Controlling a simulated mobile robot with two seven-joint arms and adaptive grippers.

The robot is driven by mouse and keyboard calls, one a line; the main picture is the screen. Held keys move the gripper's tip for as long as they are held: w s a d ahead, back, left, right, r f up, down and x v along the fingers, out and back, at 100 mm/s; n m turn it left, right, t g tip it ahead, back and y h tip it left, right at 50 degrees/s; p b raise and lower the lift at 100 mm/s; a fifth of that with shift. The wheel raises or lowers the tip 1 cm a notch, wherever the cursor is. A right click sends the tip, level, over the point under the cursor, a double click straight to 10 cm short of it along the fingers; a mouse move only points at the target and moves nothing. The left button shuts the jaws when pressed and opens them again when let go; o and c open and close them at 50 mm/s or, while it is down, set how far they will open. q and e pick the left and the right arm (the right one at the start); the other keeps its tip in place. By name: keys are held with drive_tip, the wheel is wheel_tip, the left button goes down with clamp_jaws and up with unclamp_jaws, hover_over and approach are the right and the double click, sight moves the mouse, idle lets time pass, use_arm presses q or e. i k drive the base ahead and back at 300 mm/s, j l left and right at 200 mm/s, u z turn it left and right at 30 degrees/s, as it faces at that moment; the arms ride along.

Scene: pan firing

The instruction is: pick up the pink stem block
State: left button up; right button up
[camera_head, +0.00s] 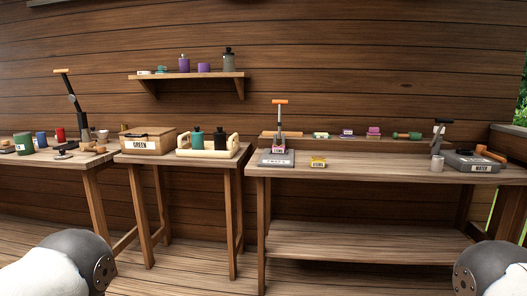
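A small pink block (279,150) with a white label sits at the foot of the orange-handled upright tool, above a grey base (276,159) on the right-hand table. Its label is too small to read surely. Another pink-magenta piece (373,132) rests on the low ledge behind that table, so I cannot tell for sure which one is the stem block. Only rounded parts of my arms show at the bottom left and right corners; neither gripper is in view.
A wooden box (148,142) and a bottle tray (208,151) stand on the middle table.

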sight(276, 149)
drive_tip(key=i+l+u, duration=0.35)
drive_tip(key=i+l, duration=1)
drive_tip(key=l, duration=0.1)
